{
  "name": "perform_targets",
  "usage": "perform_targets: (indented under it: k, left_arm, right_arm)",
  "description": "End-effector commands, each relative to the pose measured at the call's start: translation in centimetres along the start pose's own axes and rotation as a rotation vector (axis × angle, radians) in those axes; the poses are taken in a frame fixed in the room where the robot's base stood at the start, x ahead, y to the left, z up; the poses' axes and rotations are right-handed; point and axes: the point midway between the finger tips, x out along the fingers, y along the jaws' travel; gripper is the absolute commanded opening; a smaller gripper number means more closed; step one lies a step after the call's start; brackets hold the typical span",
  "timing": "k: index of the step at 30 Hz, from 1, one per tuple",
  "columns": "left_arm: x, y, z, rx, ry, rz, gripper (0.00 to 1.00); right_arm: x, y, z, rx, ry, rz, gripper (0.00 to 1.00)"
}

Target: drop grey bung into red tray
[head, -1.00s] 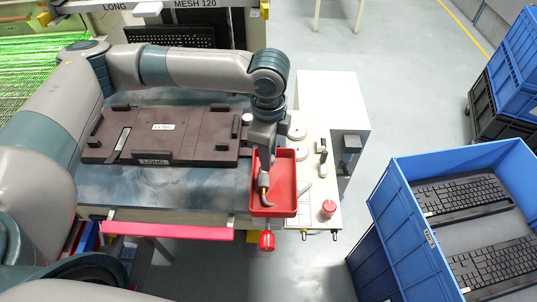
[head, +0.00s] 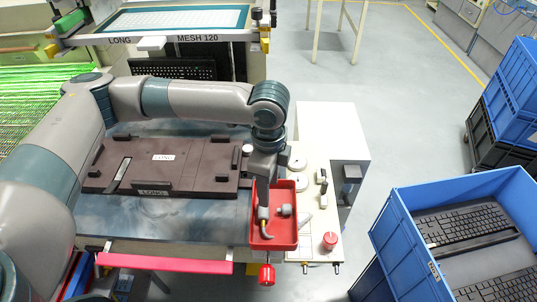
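The red tray (head: 291,238) sits at the right end of the machine bed. A small grey piece, which looks like the grey bung (head: 286,210), lies inside it, right of my gripper and apart from it. My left gripper (head: 265,229) points down over the left part of the tray. Its fingers line up in this view, so the gap between them cannot be made out. Nothing can be seen held in it. My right gripper is not in view.
A dark plate marked LONG (head: 205,163) lies on the bed left of the tray. A red knob (head: 330,241) stands right of the tray. A blue crate (head: 408,232) with keyboards is at the right. A red bar (head: 165,262) runs along the front.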

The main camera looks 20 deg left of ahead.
Motion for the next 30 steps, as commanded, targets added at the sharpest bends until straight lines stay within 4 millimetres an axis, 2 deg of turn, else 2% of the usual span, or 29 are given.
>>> perform_targets:
  k: [8, 16, 20, 24, 30]
  left_arm:
    - [-3.5, -0.1, -0.1, 0.000, 0.003, -0.004, 0.46]
    - [-8.9, -0.1, 0.0, 0.001, 0.001, -0.005, 0.46]
    - [-11.5, -0.1, 0.0, 0.001, 0.002, -0.005, 0.46]
    - [-14.0, -0.1, 0.0, 0.000, 0.002, -0.004, 0.46]
    - [-16.1, 0.0, 0.0, 0.000, 0.001, -0.001, 0.46]
  right_arm:
    - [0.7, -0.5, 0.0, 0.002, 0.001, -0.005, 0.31]
    - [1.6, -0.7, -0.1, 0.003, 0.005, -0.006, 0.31]
    - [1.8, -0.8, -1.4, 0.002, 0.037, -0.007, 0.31]
    - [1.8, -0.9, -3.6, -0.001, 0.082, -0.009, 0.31]
    - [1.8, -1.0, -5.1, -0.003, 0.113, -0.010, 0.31]
